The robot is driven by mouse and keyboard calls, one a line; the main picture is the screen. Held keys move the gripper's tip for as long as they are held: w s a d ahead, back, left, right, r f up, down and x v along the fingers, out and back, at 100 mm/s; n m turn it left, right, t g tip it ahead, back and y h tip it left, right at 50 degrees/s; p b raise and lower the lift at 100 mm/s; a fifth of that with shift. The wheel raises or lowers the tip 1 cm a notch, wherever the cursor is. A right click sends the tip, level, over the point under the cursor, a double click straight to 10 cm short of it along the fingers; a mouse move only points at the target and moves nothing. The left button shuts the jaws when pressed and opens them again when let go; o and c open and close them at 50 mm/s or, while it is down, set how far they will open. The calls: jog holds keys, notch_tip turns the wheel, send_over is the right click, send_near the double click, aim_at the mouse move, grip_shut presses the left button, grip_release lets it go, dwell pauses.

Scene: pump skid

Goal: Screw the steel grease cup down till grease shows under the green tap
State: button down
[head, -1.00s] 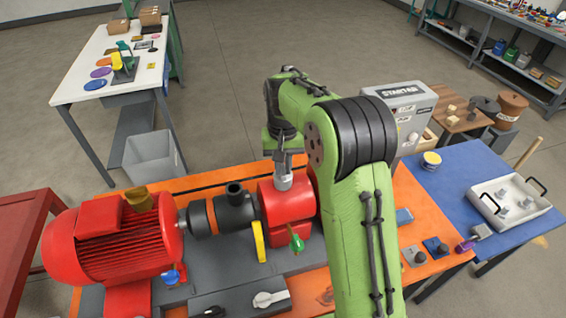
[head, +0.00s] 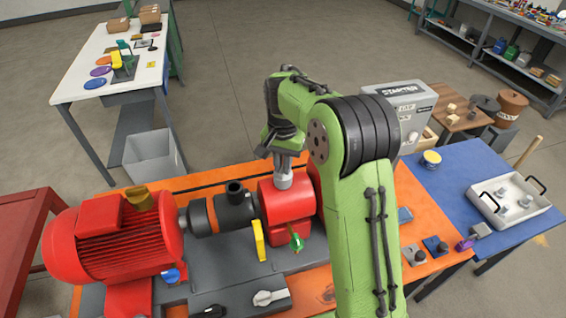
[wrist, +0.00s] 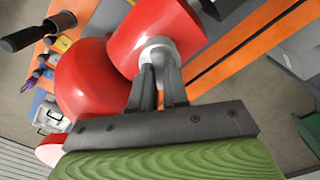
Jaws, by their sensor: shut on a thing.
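The steel grease cup (head: 284,182) stands on top of the red bearing housing (head: 290,204). My gripper (head: 283,168) points down from above with its fingers closed around the cup. In the wrist view, the fingertips (wrist: 160,62) grip the pale metal cup (wrist: 158,44) against the red housing (wrist: 150,22). The fingers hide part of the cup. The green tap (head: 296,242) is on the front of the housing, below the cup. Whether any grease is under the tap is too small to tell.
A red motor (head: 110,240) and a dark pump body (head: 236,212) with a yellow lever (head: 259,240) lie to the left. My arm covers the area right of the housing. A grey starter box (head: 405,112) stands behind it. A blue table (head: 450,180) with a white tray (head: 525,215) is at right.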

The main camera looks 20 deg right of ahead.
jog(key=c, duration=1.1)
grip_release()
jog(key=shift+r, duration=0.15)
notch_tip(320, 180, up, 16)
jog(key=p, duration=0.3)
jog(key=shift+f, duration=0.2)
